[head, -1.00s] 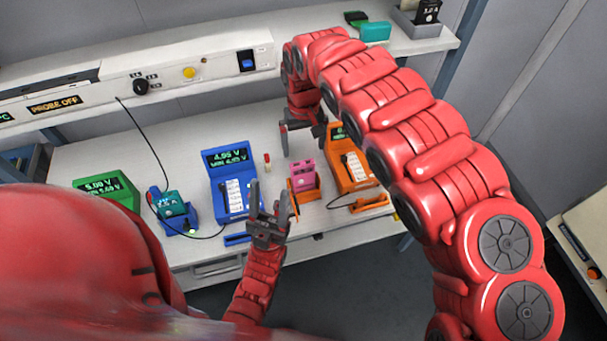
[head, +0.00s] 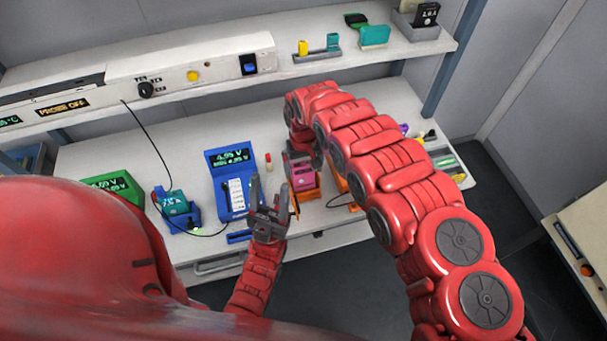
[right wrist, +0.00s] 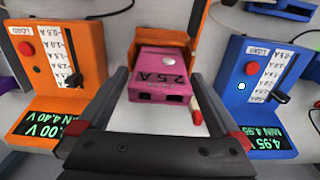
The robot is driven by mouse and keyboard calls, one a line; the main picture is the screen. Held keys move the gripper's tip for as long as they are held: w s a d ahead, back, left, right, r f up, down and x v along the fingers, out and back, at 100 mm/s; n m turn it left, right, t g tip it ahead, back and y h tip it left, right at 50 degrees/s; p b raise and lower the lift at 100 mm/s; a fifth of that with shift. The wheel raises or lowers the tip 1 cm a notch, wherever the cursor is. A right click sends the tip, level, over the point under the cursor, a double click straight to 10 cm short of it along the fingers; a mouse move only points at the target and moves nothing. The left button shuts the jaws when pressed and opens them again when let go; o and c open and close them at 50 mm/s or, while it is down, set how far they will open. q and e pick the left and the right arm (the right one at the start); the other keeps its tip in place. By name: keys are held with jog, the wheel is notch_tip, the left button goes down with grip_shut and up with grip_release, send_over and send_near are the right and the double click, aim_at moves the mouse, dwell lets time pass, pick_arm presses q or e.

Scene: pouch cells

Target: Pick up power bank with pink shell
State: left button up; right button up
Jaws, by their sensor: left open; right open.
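The pink power bank (head: 301,172) stands in an orange cradle (head: 308,194) near the front of the bench. In the right wrist view the pink power bank (right wrist: 163,77) shows its dark "2.5 A" marking and ports, with the orange cradle (right wrist: 193,22) behind it. My right gripper (head: 300,160) is at the power bank. In the right wrist view its open jaws (right wrist: 160,95) lie on either side of the pink shell, with visible gaps.
A blue tester (head: 233,182) stands left of the cradle and an orange tester (right wrist: 62,72) on its other side. A teal power bank (head: 173,203) sits in a blue cradle farther left. A shelf (head: 300,65) runs above the bench. Cables lie on the bench.

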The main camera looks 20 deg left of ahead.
jog(key=shift+c, duration=0.3)
jog(key=c, duration=1.1)
jog(key=shift+r, duration=0.15)
